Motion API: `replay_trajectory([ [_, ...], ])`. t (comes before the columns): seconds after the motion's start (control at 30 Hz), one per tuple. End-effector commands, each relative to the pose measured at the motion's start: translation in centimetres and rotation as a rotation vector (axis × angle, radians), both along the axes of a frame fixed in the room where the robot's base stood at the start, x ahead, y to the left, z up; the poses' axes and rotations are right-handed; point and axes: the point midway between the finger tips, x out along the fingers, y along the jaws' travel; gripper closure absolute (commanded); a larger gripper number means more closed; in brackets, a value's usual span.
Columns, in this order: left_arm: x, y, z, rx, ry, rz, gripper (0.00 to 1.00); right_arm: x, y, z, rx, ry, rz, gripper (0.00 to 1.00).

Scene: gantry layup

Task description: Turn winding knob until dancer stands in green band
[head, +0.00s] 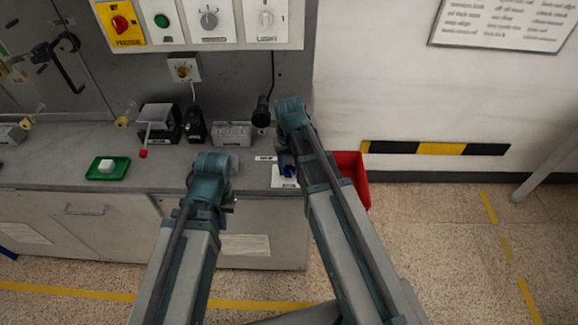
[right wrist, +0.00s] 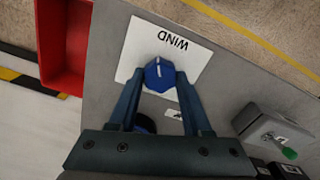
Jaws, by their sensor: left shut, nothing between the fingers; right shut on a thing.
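The winding knob (right wrist: 155,82) is blue with a white pointer line, on a white plate marked WIND (right wrist: 186,62). My right gripper (right wrist: 159,76) is shut on the knob, one finger on each side. In the head view the knob (head: 289,171) shows as a small blue patch at the bench's right end, partly hidden by my right arm. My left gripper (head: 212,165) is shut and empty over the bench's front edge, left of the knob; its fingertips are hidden. I cannot make out the dancer or a green band in either view.
A red bin (head: 352,172) stands off the bench's right end. A grey box (head: 232,133), a black device with a red-tipped lever (head: 143,154) and a green tray (head: 95,168) with a white block are on the bench. A switch panel (head: 236,38) hangs above.

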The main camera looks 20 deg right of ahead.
Motion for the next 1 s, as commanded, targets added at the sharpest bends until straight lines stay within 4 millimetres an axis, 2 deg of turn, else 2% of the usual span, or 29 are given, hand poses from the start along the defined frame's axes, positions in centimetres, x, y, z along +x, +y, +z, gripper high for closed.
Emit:
replay_trajectory([
  [0.33, 0.0, 0.0, -0.01, 0.0, 0.0, 0.0, 1.0, 0.0, -0.01, -0.01, 0.0, 0.0, -0.128, 1.0],
  [0.9, 0.0, 0.0, -0.01, 0.0, 0.0, 0.0, 1.0, -0.01, -0.01, -0.01, 0.0, 0.0, -0.151, 1.0],
  [0.93, 0.0, 0.0, -0.01, 0.0, 0.0, 0.0, 1.0, -0.01, -0.01, -0.01, 0.0, 0.0, -0.151, 0.46],
  [1.0, 0.0, 0.0, -0.01, 0.0, 0.0, 0.0, 1.0, -0.01, -0.01, -0.01, 0.0, 0.0, -0.151, 0.33],
])
